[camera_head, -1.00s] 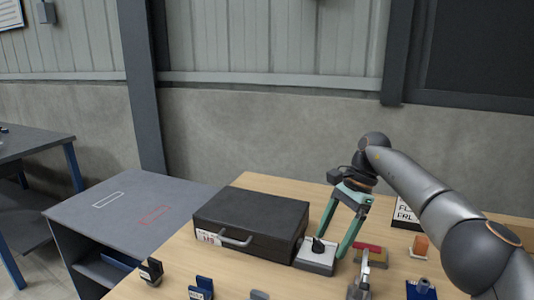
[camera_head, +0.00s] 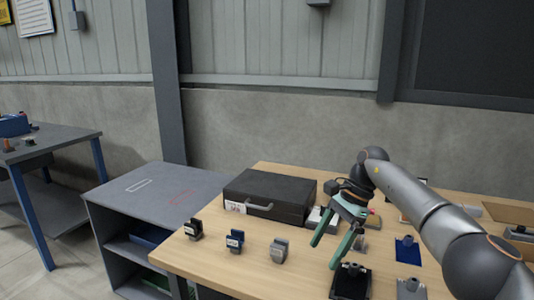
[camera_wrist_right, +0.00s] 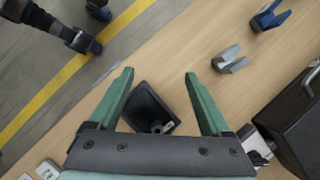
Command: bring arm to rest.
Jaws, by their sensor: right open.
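My right arm comes in from the right in the head view. Its right gripper (camera_head: 326,254) has green fingers that are open and point down to the left above the wooden table (camera_head: 222,272). Nothing is between the fingers. In the wrist view the open right gripper (camera_wrist_right: 159,75) also shows, with a dark tray-like piece (camera_wrist_right: 150,108) below and between its fingers. That dark piece (camera_head: 350,283) stands near the front of the table in the head view. My left gripper is not in view.
A black case (camera_head: 270,193) lies at the back of the table. A blue plate (camera_head: 407,250) lies right of the gripper. A grey cabinet (camera_head: 165,190) adjoins the table's left side.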

